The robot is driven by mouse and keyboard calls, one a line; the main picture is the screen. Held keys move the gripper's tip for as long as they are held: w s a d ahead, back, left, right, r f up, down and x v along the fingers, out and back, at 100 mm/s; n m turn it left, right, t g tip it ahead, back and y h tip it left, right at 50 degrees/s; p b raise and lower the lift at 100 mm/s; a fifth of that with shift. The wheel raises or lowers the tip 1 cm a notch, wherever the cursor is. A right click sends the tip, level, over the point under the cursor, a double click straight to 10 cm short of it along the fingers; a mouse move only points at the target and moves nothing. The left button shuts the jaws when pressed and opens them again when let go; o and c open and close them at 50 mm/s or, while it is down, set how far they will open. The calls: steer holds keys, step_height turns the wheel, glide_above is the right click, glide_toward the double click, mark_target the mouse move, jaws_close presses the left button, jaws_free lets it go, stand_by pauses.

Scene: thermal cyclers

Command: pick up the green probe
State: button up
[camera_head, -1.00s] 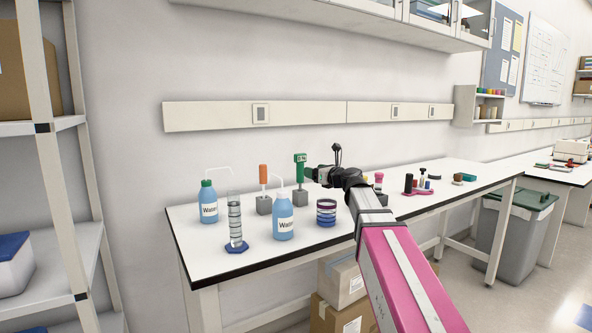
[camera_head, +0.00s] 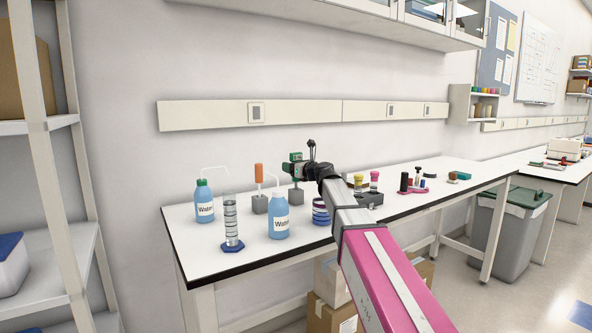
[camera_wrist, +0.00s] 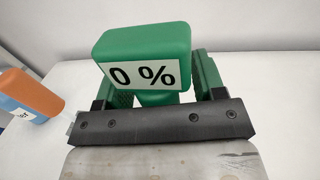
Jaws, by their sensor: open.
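The green probe (camera_head: 296,157) stands upright in a grey block (camera_head: 295,196) on the white bench, partly hidden by my gripper (camera_head: 298,169) in the head view. In the wrist view, the green probe (camera_wrist: 146,52) has a rounded green head with a white "0 %" label. My gripper (camera_wrist: 163,84) is open. Its green-and-black fingers are on the left and right of the probe, just under its head. I cannot tell whether either finger touches it.
An orange probe (camera_head: 259,173) in its own grey block stands just left. Two blue wash bottles (camera_head: 204,207) (camera_head: 279,220), a measuring cylinder (camera_head: 231,222) and a striped roll stack (camera_head: 320,212) are close by. Several small items stand further right along the bench (camera_head: 420,205).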

steer(key=c, duration=0.7)
steer(key=shift+r, duration=0.1)
step_height(320, 180, up, 10)
steer(key=shift+s, duration=0.15)
stand_by(0.4)
